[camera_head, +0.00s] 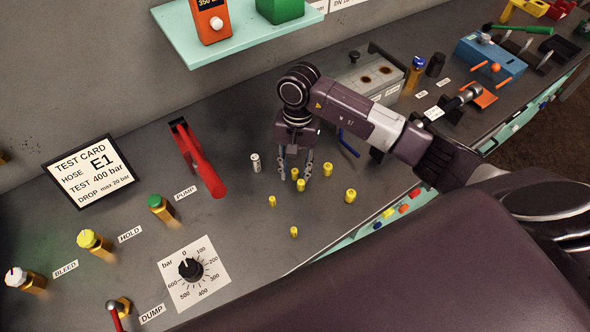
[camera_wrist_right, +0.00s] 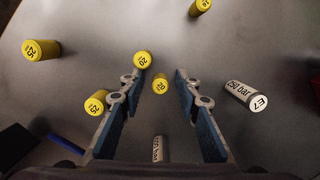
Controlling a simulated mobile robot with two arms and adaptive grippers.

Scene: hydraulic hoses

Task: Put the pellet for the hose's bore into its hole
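Several small yellow pellets stand on the grey bench below my right gripper (camera_head: 296,172), among them a near one (camera_head: 301,185), a left one (camera_head: 272,201), a right one (camera_head: 350,196) and a front one (camera_head: 294,231). My right gripper is open and points down. In the right wrist view a yellow pellet (camera_wrist_right: 160,84) marked 20 shows between the fingers, and another marked 20 (camera_wrist_right: 143,60) is by the left fingertip. A larger-looking yellow pellet (camera_wrist_right: 42,50) is at left. No grip on any pellet shows. The pellet's hole cannot be identified for certain.
A white cylinder (camera_head: 255,162) marked 250 bar stands left of the gripper. A grey block (camera_head: 368,75) with two brown-rimmed openings is behind the arm. A red pump lever (camera_head: 205,168), a test card (camera_head: 88,172) for hose E1 and a pressure dial (camera_head: 190,267) are at left.

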